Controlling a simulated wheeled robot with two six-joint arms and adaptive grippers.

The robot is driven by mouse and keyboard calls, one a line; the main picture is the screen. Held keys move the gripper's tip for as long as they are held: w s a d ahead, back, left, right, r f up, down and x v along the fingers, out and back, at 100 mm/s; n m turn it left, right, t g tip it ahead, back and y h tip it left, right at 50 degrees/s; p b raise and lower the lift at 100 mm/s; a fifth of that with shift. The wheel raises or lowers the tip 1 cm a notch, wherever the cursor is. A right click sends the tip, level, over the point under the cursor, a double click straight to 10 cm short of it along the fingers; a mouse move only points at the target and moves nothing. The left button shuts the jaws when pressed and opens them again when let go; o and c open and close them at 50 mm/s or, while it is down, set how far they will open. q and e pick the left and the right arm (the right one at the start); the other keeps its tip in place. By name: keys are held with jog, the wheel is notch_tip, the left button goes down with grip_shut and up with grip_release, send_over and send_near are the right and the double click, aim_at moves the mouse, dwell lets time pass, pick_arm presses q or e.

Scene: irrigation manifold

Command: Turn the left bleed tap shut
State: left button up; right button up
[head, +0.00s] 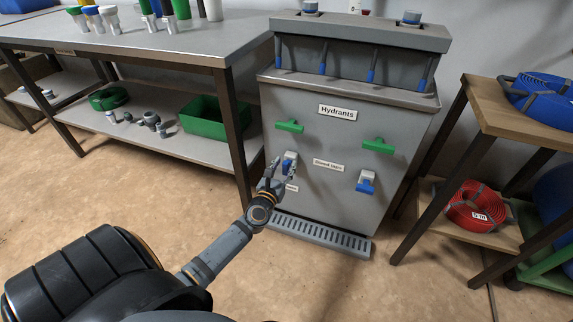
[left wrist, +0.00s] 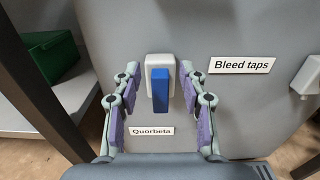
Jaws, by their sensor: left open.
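The left bleed tap (head: 289,157) has a pale body and a blue handle, on the front of the grey cabinet (head: 325,195). In the left wrist view its blue handle (left wrist: 160,90) hangs straight down from the pale body (left wrist: 158,62), above a "Quorbeta" label. My left gripper (head: 284,168) is open, with one finger on each side of the handle and visible gaps on both sides. The right bleed tap (head: 366,183), also pale and blue, sits farther right, partly in the left wrist view (left wrist: 309,76). My right gripper is not in view.
Two green handles (head: 289,126) (head: 378,146) sit higher on the cabinet by the "Hydrants" label. A slotted grate (head: 318,235) lies at its foot. A metal bench (head: 130,45) stands left; a wooden stand (head: 520,118) with hoses stands right.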

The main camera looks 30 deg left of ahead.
pick_arm(q)
jog(key=shift+x, duration=0.85)
grip_shut()
